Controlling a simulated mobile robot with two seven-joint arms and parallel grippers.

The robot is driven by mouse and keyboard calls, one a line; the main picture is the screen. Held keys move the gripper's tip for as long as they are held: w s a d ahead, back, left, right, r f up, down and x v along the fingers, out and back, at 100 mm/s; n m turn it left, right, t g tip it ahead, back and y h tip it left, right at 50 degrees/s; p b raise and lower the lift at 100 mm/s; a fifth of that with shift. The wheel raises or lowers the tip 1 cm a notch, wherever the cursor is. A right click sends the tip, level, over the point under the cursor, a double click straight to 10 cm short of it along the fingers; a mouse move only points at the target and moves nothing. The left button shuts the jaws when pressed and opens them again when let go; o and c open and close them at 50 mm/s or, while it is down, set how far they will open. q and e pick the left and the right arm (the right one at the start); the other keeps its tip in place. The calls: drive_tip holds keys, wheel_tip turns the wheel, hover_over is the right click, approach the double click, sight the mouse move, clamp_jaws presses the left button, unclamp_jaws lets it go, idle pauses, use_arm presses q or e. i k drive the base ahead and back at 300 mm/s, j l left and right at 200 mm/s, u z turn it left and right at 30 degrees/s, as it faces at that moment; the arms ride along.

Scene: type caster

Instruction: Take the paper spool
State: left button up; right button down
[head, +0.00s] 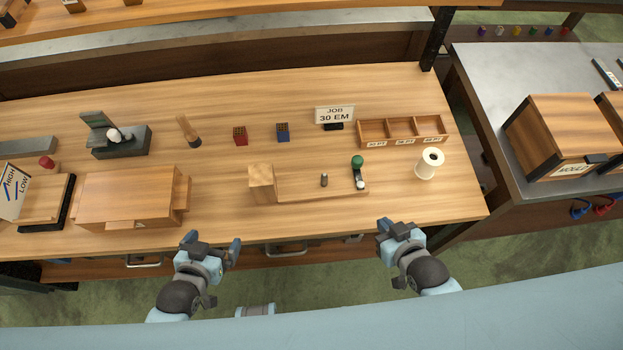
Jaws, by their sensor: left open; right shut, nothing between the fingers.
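The paper spool (427,165) is a white roll with a dark hole in its top. It stands upright near the right end of the wooden bench, in front of the three-part wooden tray. My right gripper (399,225) is at the bench's front edge, to the left of the spool and nearer to me, apart from it. It is shut and empty. My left gripper (211,242) is open and empty at the front edge, far to the left of the spool. Nothing hides the spool.
The compartment tray (402,131) stands just behind the spool. A green-knobbed lever (358,163) on a wooden board (310,187) is to its left. A "JOB 30 EM" sign (334,116) stands farther back. Bare bench (455,195) lies right and front of the spool. A wooden box (130,197) is at left.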

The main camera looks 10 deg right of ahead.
sight(432, 158)
drive_tip(key=z, duration=1.2)
